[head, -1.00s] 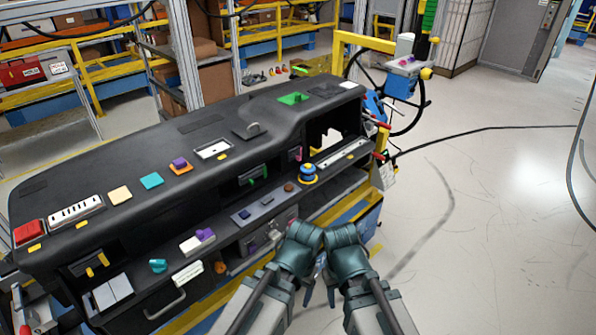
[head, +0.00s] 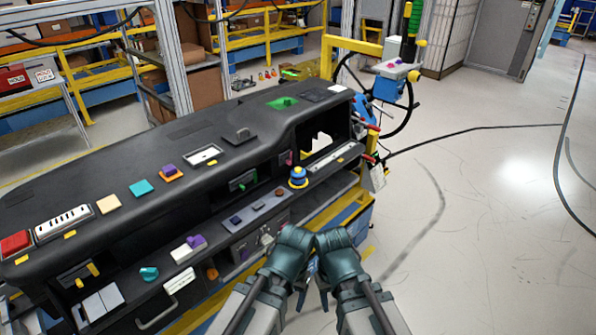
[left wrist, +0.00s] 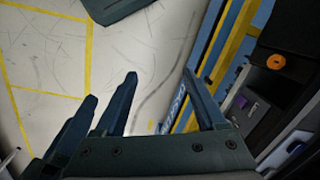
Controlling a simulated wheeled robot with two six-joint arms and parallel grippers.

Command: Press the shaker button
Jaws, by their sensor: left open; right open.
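The black dashboard module (head: 110,165) fills the left and middle of the head view, with many coloured controls. A blue knob on a yellow base (head: 298,177) sits at its right part. A red button block (head: 15,243) is at its far left end. No label tells me which control is the shaker button. My right gripper (head: 324,290) hangs in front of the dashboard's right part, apart from it, fingers partly hidden. My left gripper (left wrist: 160,90) is open and empty in the left wrist view, its fingers over the floor beside the module's lower frame.
A stand with a blue and white unit (head: 393,85) and a black wheel rises beyond the module's right end. A dark cable (head: 470,137) lies on the floor. The floor (head: 480,240) at right is clear. Yellow rails and shelves stand behind.

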